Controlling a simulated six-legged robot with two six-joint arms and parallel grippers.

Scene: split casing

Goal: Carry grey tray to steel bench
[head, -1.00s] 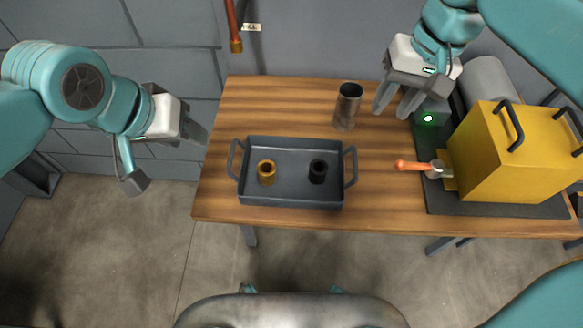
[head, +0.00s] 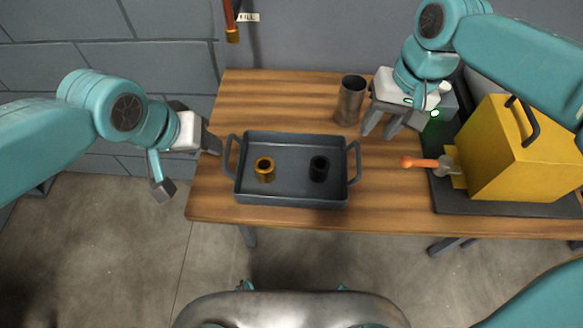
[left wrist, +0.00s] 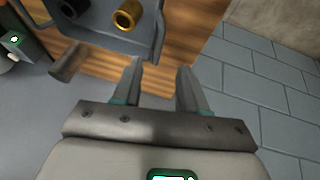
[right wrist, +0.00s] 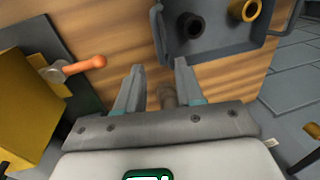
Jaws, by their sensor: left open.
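The grey tray (head: 290,192) sits on a wooden table, with a looped handle at each end. It holds a brass-coloured ring (head: 265,169) and a black ring (head: 319,168). My left gripper (head: 214,142) is open and empty, left of the tray's left handle (head: 232,155) and apart from it. My right gripper (head: 391,128) is open and empty, up and right of the right handle (head: 355,160). The tray also shows at the top of the left wrist view (left wrist: 105,38) and the right wrist view (right wrist: 222,43). I cannot make out a steel bench.
A metal cup (head: 350,100) stands behind the tray, close to my right gripper. A yellow casing (head: 510,155) on a dark mat (head: 480,208) fills the table's right end, with an orange-handled lever (head: 425,163) pointing left.

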